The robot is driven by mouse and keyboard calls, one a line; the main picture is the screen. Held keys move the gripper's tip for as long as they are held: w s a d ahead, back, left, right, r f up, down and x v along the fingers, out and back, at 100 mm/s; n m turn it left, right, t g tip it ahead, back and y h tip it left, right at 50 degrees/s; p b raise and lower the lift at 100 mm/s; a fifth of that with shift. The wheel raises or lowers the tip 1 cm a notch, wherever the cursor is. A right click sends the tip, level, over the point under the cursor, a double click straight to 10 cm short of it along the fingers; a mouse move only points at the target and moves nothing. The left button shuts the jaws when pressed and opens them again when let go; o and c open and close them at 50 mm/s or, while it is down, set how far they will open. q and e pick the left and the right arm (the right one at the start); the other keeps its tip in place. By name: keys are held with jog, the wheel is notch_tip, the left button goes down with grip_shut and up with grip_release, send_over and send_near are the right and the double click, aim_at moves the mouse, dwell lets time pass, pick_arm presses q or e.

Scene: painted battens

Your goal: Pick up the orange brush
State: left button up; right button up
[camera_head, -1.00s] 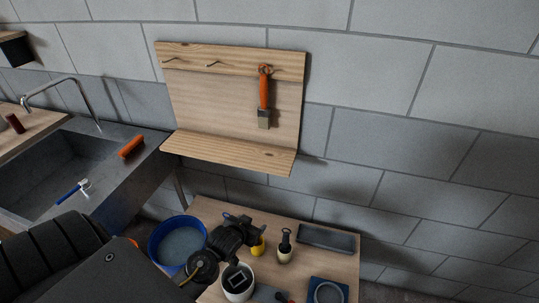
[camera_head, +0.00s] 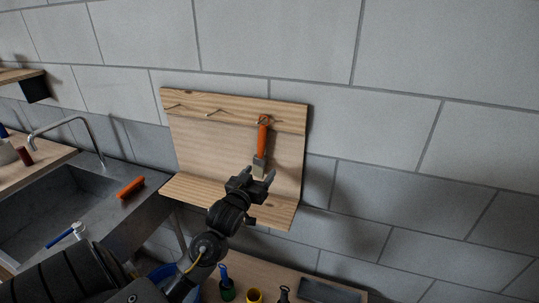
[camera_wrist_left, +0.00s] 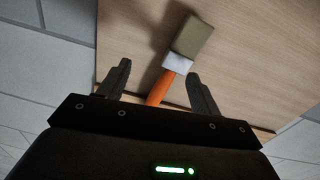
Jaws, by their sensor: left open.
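The orange brush (camera_head: 263,137) hangs by its handle end from a hook on the wooden wall board, bristles down. My left gripper (camera_head: 257,174) is open in front of the board, at the height of the bristle end. In the left wrist view the brush (camera_wrist_left: 178,62) shows its tan bristles, pale metal band and part of its orange handle. There the handle runs between the fingers of my open left gripper (camera_wrist_left: 158,85), and its far end is hidden behind the gripper body. I cannot tell whether a finger touches it. My right gripper is not in view.
The wooden board (camera_head: 210,147) has other empty hooks and a shelf (camera_head: 180,190) below. A lower table (camera_head: 270,278) holds cups and a dark tray (camera_head: 330,291). At left is a grey sink (camera_head: 60,195) with a tap and another orange brush (camera_head: 130,187) on its edge.

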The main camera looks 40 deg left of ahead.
aim_at(261, 148)
pick_arm(q)
jog(key=p+x, duration=0.1)
jog(key=x, duration=0.2)
jog(key=p+x, duration=0.1)
jog(key=x, duration=0.1)
jog(key=shift+w+d+r+p, duration=0.1)
jog(key=shift+w+p, duration=0.2)
jog(key=shift+w, duration=0.1)
jog(key=c, duration=1.2)
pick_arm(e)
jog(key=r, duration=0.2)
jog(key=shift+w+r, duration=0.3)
pick_arm(q)
jog(key=shift+r, duration=0.15)
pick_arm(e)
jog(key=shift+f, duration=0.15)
